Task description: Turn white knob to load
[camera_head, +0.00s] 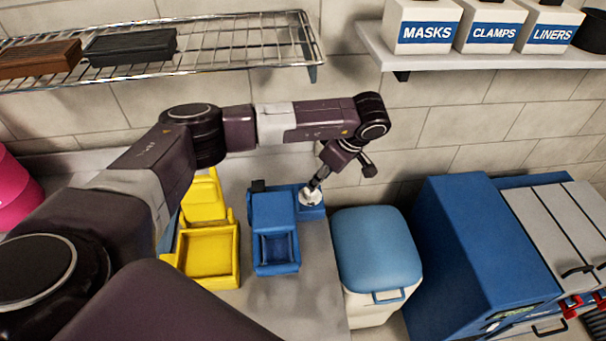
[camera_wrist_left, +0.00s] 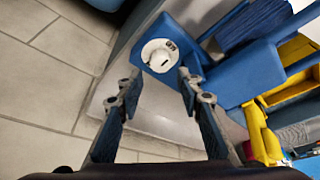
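The white knob (camera_head: 309,198) sits on top of a small blue block beside the blue device (camera_head: 273,225) on the grey counter. In the left wrist view the knob (camera_wrist_left: 159,56) is a round white dial with a raised ridge and small dark marks near its rim, too small to read. My left gripper (camera_head: 318,183) reaches down close to the knob. In the left wrist view its two fingers (camera_wrist_left: 160,90) are spread apart with the knob beyond and between their tips; I cannot tell if they touch it. My right gripper is not in view.
A yellow device (camera_head: 208,250) stands left of the blue one. A white bin with a blue lid (camera_head: 376,248) and a large blue cabinet (camera_head: 465,250) stand to the right. A wire rack (camera_head: 210,62) and a shelf (camera_head: 375,48) with labelled boxes hang above.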

